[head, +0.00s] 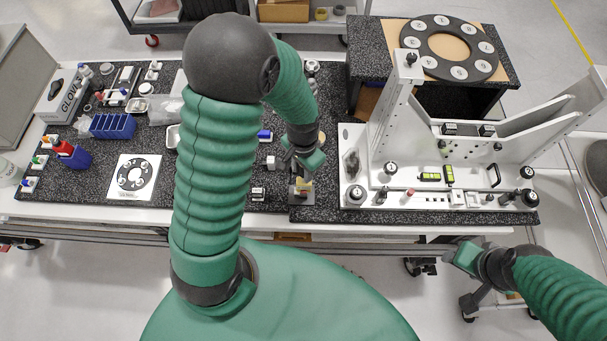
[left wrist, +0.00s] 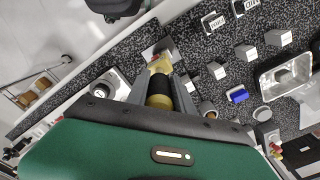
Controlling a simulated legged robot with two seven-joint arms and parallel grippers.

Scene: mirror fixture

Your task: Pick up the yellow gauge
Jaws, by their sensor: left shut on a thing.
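The yellow gauge (left wrist: 159,66) has a pale yellow upper part and a dark band around its body. In the left wrist view it sits between the two grey fingers of my left gripper (left wrist: 162,85), which is shut on it. In the head view my left gripper (head: 303,165) points down at the table's front middle, with the gauge (head: 304,186) just below it, partly hidden. I cannot tell whether the gauge touches the surface beneath. My right gripper (head: 462,257) is off the front edge at the lower right; its jaw opening is unclear.
The white mirror fixture (head: 400,140) stands just right of the left gripper. A blue bin (head: 113,126), a white card with a dark ring (head: 134,177) and a glove box (head: 62,97) are at the left. Small grey blocks (left wrist: 247,52) lie near the gauge.

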